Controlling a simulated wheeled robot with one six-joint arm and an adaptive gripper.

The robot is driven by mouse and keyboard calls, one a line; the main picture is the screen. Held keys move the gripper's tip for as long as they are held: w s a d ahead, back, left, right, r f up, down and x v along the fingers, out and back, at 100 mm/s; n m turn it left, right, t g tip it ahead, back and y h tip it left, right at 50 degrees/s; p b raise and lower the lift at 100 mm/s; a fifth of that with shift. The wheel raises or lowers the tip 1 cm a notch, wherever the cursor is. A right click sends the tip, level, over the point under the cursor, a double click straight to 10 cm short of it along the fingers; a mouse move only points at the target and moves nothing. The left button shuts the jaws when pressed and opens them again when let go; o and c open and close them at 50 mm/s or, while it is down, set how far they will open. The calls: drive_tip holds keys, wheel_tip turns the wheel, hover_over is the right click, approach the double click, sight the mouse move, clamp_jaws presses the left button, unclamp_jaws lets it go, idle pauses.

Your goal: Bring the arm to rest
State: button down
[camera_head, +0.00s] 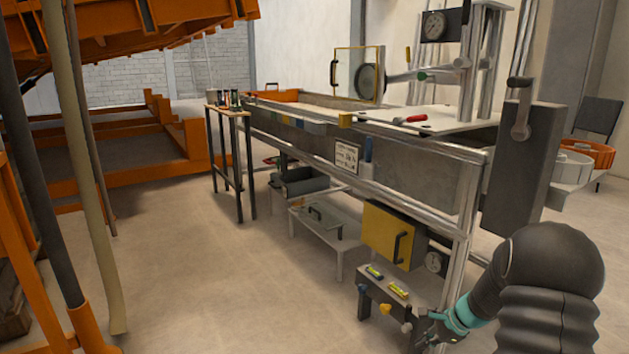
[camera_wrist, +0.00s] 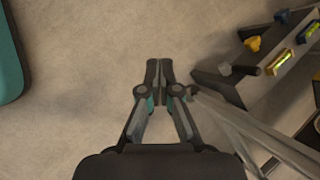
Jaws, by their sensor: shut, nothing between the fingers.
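My gripper (camera_wrist: 160,75) is shut and empty in the wrist view, its two fingertips together above bare floor. In the head view my arm comes in at the lower right, and my gripper (camera_head: 430,325) shows small there, low beside the small grey bench (camera_head: 385,295). The same bench shows at the right of the wrist view (camera_wrist: 235,85), just right of the fingers. A metal leg or bar (camera_wrist: 235,125) runs close to the right finger. I cannot tell whether it touches.
The long metal sandbed (camera_head: 300,140) stands in the middle, with a yellow panel (camera_head: 388,232) on its side. Levels and coloured knobs sit on the small bench. A low white table (camera_head: 325,222) is underneath. Orange steelwork (camera_head: 130,140) fills the left. The floor (camera_head: 220,290) between is clear.

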drive_tip(key=s+a+r+n+h, duration=0.1)
drive_tip(key=s+a+r+n, duration=0.3)
drive_tip(key=s+r+n, duration=0.2)
drive_tip(key=s+a+r+n+t+h, duration=0.1)
drive_tip(key=s+a+r+n, duration=0.4)
drive_tip(key=s+r, duration=0.6)
drive_tip(key=s+a+r+n+t+h, duration=0.1)
drive_tip(key=s+a+r+n+h, duration=0.2)
drive_tip(key=s+r+n, duration=0.4)
drive_tip(key=s+a+r, duration=0.1)
drive_tip(key=s+r, duration=0.1)
drive_tip(key=s, duration=0.6)
drive_tip(key=shift+a, duration=0.2)
